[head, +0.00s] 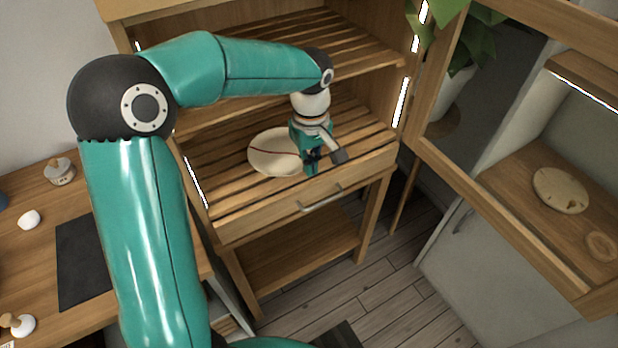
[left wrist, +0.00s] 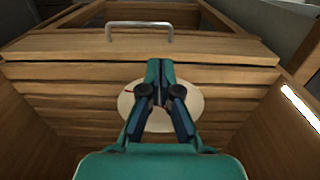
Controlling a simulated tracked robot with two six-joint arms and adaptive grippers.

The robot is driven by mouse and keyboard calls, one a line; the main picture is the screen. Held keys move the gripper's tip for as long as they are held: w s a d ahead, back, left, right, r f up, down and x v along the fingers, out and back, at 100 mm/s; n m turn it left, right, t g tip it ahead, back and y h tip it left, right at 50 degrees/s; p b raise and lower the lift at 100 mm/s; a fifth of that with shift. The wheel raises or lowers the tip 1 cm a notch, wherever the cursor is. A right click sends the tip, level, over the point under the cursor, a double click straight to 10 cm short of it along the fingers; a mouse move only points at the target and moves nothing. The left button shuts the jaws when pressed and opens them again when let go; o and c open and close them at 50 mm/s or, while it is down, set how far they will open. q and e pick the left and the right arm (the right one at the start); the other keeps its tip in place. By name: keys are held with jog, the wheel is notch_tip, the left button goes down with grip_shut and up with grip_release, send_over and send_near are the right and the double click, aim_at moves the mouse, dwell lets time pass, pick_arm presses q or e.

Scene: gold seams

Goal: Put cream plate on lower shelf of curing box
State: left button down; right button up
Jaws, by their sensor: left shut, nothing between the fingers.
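The cream plate (head: 268,153), with a dark seam line across it, lies on the slatted lower shelf (head: 228,178) of the wooden curing box. My left gripper (head: 312,168) is shut and empty, just above the plate's right side and toward the shelf's front. In the left wrist view the shut fingers (left wrist: 155,68) cover the middle of the plate (left wrist: 130,101). Whether they touch it I cannot tell. My right gripper is not in view.
The box has an upper slatted shelf (head: 345,45) and a front drawer with a metal handle (head: 320,199). A framed door (head: 480,190) stands open at the right. A worktable (head: 35,245) with small objects is at the left. A plant (head: 455,80) stands behind the door.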

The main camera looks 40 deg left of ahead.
pick_arm(q)
jog(key=s+a+m+y, duration=0.2)
jog(key=m+y, duration=0.1)
jog(key=m, duration=0.8)
jog(key=s+a+m+y, duration=0.1)
jog(key=s+m+y, duration=0.15)
jog(key=m, duration=0.85)
jog(key=d+m+t+y+b, duration=0.2)
jog(key=d+m+t, duration=0.3)
jog(key=d+m, duration=0.75)
jog(key=w+a+f+m, duration=0.1)
jog(key=a+f, duration=0.1)
jog(key=a, duration=0.1)
jog(key=w+a+f+m, duration=0.1)
jog(key=w+a+f, duration=0.1)
jog(key=a, duration=0.2)
jog(key=w+a+f+m+p, duration=0.1)
jog(key=a+f, duration=0.1)
jog(key=a, duration=0.1)
jog(key=shift+w+a+f, duration=0.2)
jog(key=shift+w+a, duration=0.15)
jog(key=shift+w, duration=0.05)
jog(key=shift+w+a, duration=0.4)
jog(key=shift+a, duration=0.2)
